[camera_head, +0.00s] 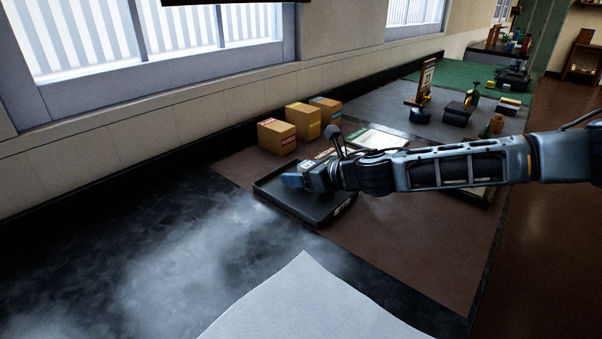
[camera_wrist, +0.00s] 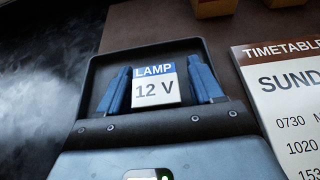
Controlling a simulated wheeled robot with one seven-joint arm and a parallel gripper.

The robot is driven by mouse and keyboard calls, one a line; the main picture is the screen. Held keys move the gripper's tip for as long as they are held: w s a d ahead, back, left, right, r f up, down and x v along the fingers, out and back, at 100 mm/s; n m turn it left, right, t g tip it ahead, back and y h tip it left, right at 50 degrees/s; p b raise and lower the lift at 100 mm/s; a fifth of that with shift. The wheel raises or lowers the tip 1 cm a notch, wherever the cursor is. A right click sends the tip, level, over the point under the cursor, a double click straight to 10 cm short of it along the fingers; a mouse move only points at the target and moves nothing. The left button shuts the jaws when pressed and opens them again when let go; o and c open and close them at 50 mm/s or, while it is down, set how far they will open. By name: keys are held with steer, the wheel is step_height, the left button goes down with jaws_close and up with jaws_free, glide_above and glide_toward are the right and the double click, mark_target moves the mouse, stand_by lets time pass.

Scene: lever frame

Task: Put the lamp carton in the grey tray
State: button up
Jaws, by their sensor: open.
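The lamp carton (camera_wrist: 155,88) is a small box with a white and blue label reading LAMP 12 V, seen in the wrist view. It appears to be inside the dark grey tray (camera_wrist: 198,43), whose rim shows around it. My gripper (camera_wrist: 160,88) is open, with its blue fingers on either side of the carton and a narrow gap visible at each side. In the head view the tray (camera_head: 318,221) lies on the brown mat and my gripper (camera_head: 292,180) is low over it. The carton is not distinguishable there, and its base is hidden.
Orange-brown cartons (camera_head: 277,136) stand behind the tray near the wall. A white timetable sheet (camera_wrist: 285,85) lies right of the tray. The brown mat (camera_head: 390,240) in front is clear. A white sheet (camera_head: 310,305) is nearest the camera.

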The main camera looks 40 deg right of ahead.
steer(key=shift+r, duration=0.2)
steer(key=v, duration=1.2)
